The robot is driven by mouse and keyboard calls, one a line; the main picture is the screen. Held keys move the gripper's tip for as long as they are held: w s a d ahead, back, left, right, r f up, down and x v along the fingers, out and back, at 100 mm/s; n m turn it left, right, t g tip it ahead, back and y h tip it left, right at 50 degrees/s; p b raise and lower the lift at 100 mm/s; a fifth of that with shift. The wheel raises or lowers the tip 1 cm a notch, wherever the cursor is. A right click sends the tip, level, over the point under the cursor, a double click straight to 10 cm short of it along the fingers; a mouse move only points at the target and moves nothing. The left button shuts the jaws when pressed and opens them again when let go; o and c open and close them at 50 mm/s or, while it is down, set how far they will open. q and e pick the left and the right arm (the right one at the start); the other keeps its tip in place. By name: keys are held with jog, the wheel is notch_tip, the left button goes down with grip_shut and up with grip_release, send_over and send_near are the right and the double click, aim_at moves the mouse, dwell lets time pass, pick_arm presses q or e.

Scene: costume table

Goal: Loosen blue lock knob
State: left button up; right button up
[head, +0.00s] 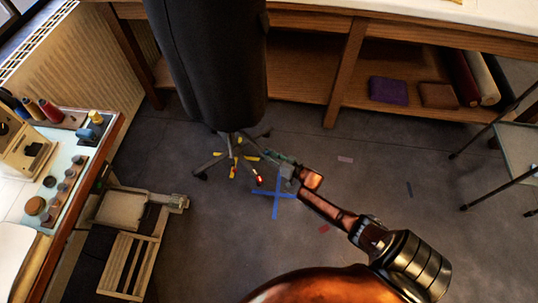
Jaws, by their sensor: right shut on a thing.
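A dark dress form (210,65) hangs over a stand with several splayed legs (212,163) on casters, with yellow and red marks near its foot. My right gripper (273,158) reaches from the lower right to the stand, just below the form's hem. It is shut, with its fingertips by the stand's upper part. The blue lock knob is too small and covered to make out clearly; it appears to be between the fingertips. My left gripper is not in view.
A blue tape cross (276,193) marks the floor below my right gripper. A work table (84,168) with spools and jars stands at left, a pale slatted piece (130,262) beside it. A wooden shelf unit (346,70) runs along the back. The floor at right centre is mostly clear.

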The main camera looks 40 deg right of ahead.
jog(key=shift+s+n+h, duration=0.1)
jog(key=shift+n+h, duration=0.3)
jog(key=shift+n, duration=0.3)
jog(key=shift+f+n+h+p, duration=0.1)
jog(key=shift+n+h+p, duration=0.25)
jog(key=shift+n, duration=1.15)
jog(key=shift+f+n+h, duration=0.1)
jog(key=shift+n+h, duration=0.35)
jog(key=shift+n, duration=0.25)
jog(key=shift+f+n+h+b, duration=0.1)
jog(key=shift+n+h+b, duration=0.45)
jog(key=shift+n, duration=0.45)
jog(key=n+h+b, duration=0.1)
jog(key=n+b, duration=0.1)
jog(key=n, duration=0.1)
jog(key=n+t+h+b, duration=0.1)
jog(key=n+b, duration=0.2)
jog(key=shift+n+t+b, duration=0.3)
jog(key=shift+n+b, duration=0.05)
jog(key=shift+n, duration=0.05)
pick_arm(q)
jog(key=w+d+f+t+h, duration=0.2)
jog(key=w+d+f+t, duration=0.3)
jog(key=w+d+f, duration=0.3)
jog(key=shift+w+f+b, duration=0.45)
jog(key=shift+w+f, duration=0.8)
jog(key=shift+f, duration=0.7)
pick_arm(e)
jog(key=shift+r+n, duration=0.2)
jog(key=shift+n, duration=0.4)
